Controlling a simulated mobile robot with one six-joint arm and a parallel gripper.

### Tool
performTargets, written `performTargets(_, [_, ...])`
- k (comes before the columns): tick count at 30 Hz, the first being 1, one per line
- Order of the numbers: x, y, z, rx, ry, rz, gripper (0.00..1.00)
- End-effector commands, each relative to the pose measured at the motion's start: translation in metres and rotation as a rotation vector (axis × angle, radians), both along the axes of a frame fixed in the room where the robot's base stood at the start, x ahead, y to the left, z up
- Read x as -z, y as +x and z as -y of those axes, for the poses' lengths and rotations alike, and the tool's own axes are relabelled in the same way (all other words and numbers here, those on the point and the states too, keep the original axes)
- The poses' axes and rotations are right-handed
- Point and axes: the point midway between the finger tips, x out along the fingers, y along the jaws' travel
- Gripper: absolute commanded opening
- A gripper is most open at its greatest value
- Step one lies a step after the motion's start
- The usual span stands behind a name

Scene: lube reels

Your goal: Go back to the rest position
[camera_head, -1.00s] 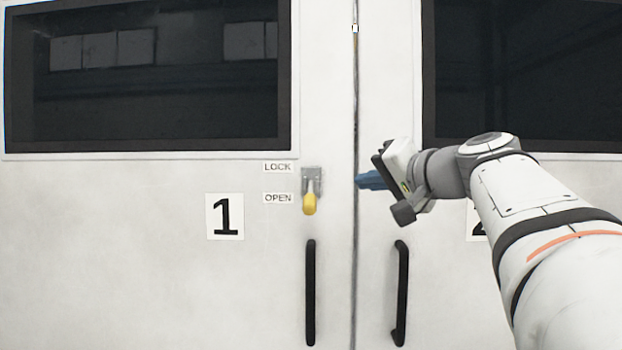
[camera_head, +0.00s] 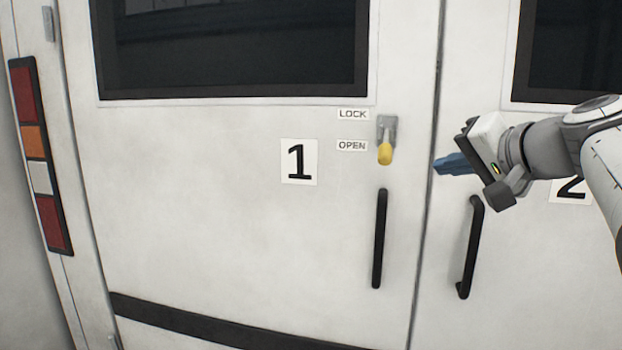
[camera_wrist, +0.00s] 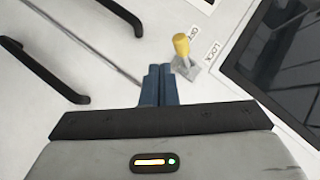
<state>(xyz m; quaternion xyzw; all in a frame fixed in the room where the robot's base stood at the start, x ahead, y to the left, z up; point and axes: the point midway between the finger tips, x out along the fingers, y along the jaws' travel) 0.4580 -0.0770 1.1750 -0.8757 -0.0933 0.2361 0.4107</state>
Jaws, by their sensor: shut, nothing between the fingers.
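My gripper (camera_head: 447,165) is in front of the white doors, at the right of the head view. Its blue fingers are together and empty, pointing left near the seam between the doors. The latch (camera_head: 386,140) on door 1 has a yellow handle that hangs down, beside the OPEN label (camera_head: 352,146) and below the LOCK label (camera_head: 352,114). The fingers are to the right of the latch and apart from it. In the wrist view the closed fingers (camera_wrist: 158,85) show below the yellow handle (camera_wrist: 181,45), with a gap between.
Door 1 (camera_head: 220,220) and door 2 (camera_head: 510,280) look closed. Black bar handles stand out from door 1 (camera_head: 380,238) and door 2 (camera_head: 470,247), below the gripper's height. A red, orange and white light strip (camera_head: 40,155) is at the far left.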

Motion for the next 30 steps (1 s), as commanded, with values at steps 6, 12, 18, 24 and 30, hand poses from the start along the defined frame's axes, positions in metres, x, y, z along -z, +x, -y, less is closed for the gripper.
performTargets(6, [0.052, -0.023, -0.048, -0.094, -0.161, -0.326, 0.0])
performTargets(12, [0.101, -0.073, -0.075, -0.203, -0.389, -0.567, 0.0])
performTargets(18, [0.131, -0.125, -0.082, -0.32, -0.643, -0.713, 0.0])
performTargets(24, [0.146, -0.151, -0.078, -0.385, -0.787, -0.763, 0.0])
performTargets(30, [0.151, -0.155, -0.077, -0.393, -0.81, -0.77, 0.0])
